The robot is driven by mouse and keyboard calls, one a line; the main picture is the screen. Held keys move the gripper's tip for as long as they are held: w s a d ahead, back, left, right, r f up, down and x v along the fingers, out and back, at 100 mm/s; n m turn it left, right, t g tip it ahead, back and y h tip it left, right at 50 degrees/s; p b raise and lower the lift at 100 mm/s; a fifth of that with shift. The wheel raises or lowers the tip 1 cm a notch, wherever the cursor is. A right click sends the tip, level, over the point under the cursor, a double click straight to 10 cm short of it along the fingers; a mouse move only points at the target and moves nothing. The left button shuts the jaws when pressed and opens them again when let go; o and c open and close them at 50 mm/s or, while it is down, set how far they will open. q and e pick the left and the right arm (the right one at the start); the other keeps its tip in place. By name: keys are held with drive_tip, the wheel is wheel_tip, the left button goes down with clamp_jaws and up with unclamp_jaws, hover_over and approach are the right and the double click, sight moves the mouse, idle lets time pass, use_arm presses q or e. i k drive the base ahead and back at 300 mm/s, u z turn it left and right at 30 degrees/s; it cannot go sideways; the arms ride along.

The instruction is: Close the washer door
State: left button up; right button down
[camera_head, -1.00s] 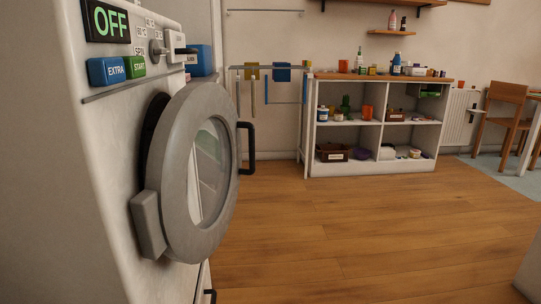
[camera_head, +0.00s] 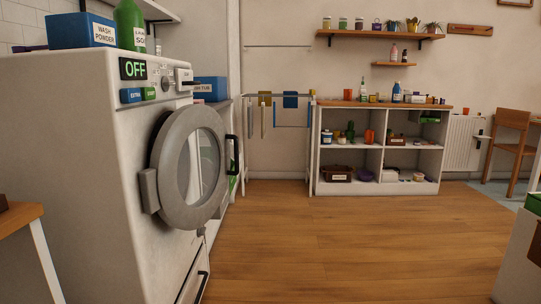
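The white washer (camera_head: 95,160) stands at the left, its display reading OFF. Its round grey door (camera_head: 168,170), with a glass middle, is ajar, swung out a little from the washer front. The door's hinge block (camera_head: 150,190) is on the near side. A dark handle (camera_head: 232,155) sticks out from the door's far edge. Neither of my grippers shows in the head view.
Open wooden floor (camera_head: 340,245) lies in front of the washer. A white cube shelf (camera_head: 312,160) with several items and a drying rack (camera_head: 262,95) stand at the back. A wooden table (camera_head: 22,215) is at the lower left, a white unit (camera_head: 520,262) at the lower right.

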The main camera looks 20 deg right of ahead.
sight(158, 184)
drive_tip(key=z, duration=0.5)
drive_tip(key=i, duration=0.7)
drive_tip(key=z, duration=0.2)
